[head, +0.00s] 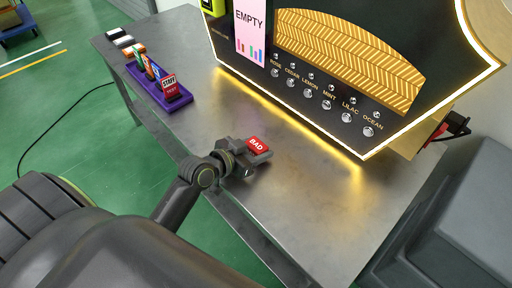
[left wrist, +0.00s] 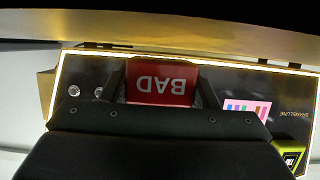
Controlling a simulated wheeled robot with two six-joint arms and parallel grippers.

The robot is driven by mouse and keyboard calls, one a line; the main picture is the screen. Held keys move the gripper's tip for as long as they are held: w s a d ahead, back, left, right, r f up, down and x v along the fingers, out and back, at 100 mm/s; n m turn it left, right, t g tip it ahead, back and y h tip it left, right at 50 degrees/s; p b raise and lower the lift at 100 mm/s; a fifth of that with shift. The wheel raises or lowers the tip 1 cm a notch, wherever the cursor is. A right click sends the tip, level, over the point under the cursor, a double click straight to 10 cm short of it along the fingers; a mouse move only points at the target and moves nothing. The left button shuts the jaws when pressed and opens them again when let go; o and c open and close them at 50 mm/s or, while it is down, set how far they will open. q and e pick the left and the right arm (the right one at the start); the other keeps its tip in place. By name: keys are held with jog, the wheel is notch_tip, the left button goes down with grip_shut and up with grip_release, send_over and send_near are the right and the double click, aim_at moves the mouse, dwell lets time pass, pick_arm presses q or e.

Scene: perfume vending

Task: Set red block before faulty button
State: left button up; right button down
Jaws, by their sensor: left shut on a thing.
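My left gripper (head: 250,156) is shut on a red block (head: 257,144) marked "BAD" and holds it over the table in front of the vending machine. In the left wrist view the red block (left wrist: 160,83) sits between the two fingers, its lettering upside down. The black vending machine (head: 330,75) stands at the back with a lit gold edge. Its row of round buttons (head: 308,93) is labelled Rose, Cedar, Lemon, Mint, Lilac and Ocean. From these frames I cannot tell which button is faulty. My right gripper is not in view.
The metal table (head: 300,190) is clear between my gripper and the machine. A grey bin-like box (head: 450,215) stands at right.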

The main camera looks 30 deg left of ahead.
pick_arm(q)
jog(key=shift+f+b, duration=0.5)
jog(key=shift+f, duration=0.1)
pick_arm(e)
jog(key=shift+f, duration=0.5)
pick_arm(q)
jog(key=o, duration=1.1)
jog(key=shift+c, duration=0.2)
jog(key=shift+s, duration=0.1)
jog(key=p+v, duration=0.1)
jog(key=v, duration=0.7)
jog(key=p+v, duration=0.2)
jog(key=v, duration=0.7)
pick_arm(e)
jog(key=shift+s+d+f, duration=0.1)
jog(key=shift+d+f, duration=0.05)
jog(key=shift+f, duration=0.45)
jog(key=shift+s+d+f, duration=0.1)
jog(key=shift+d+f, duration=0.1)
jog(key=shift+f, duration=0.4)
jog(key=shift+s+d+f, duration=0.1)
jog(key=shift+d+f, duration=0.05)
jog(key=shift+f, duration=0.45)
pick_arm(q)
jog(key=shift+r, duration=0.1)
